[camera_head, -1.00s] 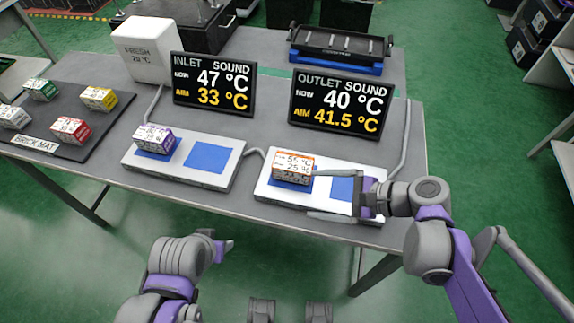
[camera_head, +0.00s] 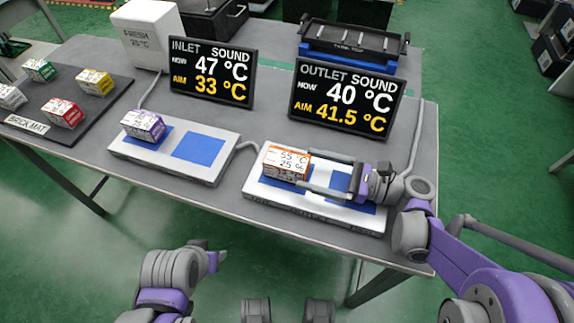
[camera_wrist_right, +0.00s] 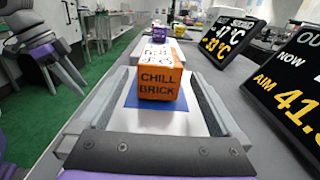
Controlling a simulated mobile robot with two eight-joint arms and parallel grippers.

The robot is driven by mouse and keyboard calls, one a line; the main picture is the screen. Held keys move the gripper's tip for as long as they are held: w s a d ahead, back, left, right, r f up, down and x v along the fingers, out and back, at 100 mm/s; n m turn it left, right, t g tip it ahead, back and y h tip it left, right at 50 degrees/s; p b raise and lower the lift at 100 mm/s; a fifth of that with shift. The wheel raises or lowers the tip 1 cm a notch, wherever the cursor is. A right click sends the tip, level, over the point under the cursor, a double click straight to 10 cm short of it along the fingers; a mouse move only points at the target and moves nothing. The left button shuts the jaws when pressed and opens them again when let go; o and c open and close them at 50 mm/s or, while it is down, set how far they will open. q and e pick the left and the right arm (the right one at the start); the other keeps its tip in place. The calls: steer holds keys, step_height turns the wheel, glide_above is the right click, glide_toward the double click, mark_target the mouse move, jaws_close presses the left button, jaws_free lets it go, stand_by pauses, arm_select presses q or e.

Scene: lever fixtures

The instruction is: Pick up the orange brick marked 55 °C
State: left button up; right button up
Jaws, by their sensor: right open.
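The orange brick (camera_head: 286,163), its top reading 55 °C, sits on the left blue square of the right white plate. In the right wrist view the orange brick (camera_wrist_right: 159,84) shows "CHILL BRICK" on its near face. My right gripper (camera_head: 306,171) is open and low over that plate, coming from the right. Its fingertips are at the brick's right end, one toward the back and one toward the front; I cannot tell whether they touch it. My left gripper (camera_head: 216,258) hangs in front of the table, away from the bricks; its jaws are unclear.
A purple brick (camera_head: 143,125) sits on the left white plate (camera_head: 168,167). Several bricks stand on the dark brick mat (camera_head: 88,112). The inlet screen (camera_head: 211,72) and outlet screen (camera_head: 345,98) stand behind the plates. A black tray (camera_head: 352,42) is at the back.

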mark_target(287, 162)
steer(key=x, duration=0.6)
steer(key=shift+a+r, duration=0.1)
steer(key=shift+a, duration=0.2)
jaws_close()
